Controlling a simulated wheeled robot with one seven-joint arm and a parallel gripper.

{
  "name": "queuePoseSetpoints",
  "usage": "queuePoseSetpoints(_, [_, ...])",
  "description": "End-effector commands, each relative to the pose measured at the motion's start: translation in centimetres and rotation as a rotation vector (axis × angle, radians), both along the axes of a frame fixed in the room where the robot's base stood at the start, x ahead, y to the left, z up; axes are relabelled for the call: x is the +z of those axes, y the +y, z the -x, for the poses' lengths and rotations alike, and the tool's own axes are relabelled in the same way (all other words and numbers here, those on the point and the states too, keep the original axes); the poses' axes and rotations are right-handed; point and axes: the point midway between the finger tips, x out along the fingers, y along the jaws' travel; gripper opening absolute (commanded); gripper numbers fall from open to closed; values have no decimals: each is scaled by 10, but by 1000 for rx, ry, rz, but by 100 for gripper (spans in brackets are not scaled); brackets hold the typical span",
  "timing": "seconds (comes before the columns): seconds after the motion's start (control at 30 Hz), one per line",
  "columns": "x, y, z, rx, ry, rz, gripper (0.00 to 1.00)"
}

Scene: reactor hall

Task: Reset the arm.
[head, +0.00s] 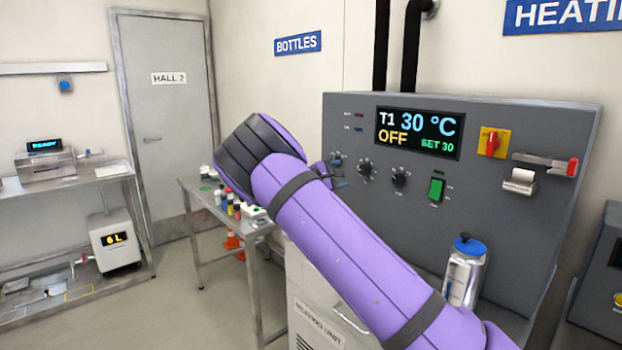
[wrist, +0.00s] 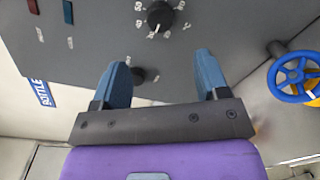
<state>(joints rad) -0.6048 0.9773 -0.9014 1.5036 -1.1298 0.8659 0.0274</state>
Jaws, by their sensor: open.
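My arm, purple with black bands, reaches up and left across the head view in front of the grey heating unit panel (head: 470,215). In the wrist view, my gripper (wrist: 163,82) has its two blue fingers spread apart with nothing between them. A black knob (wrist: 140,75) shows in the gap between the fingers, and another knob (wrist: 160,14) is above it. The display (head: 418,133) reads T1 30 °C, OFF, SET 30.
A metal bottle with a blue lid (head: 465,272) stands at the panel's lower right. A red switch on yellow (head: 493,142) and a green switch (head: 436,189) are on the panel. A table with small bottles (head: 262,228) stands left. A blue handwheel (wrist: 294,80) shows at right.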

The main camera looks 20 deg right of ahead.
Motion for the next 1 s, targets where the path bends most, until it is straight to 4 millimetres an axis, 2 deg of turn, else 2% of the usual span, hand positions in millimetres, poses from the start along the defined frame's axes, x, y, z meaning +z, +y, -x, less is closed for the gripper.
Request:
queuePoseSetpoints(0.17, [1, -3, 3, -8, -4, -13, 68])
queuePoseSetpoints(0.27, [5, -13, 14, -36, -20, -65, 68])
queuePoseSetpoints(0.4, [13, -34, 46, -109, -61, -208, 68])
queuePoseSetpoints(0.6, [23, -52, 100, -214, -129, -445, 68])
queuePoseSetpoints(0.8, [35, -53, 153, -296, -195, -668, 68])
queuePoseSetpoints(1.0, [51, -43, 206, -356, -258, -878, 68])
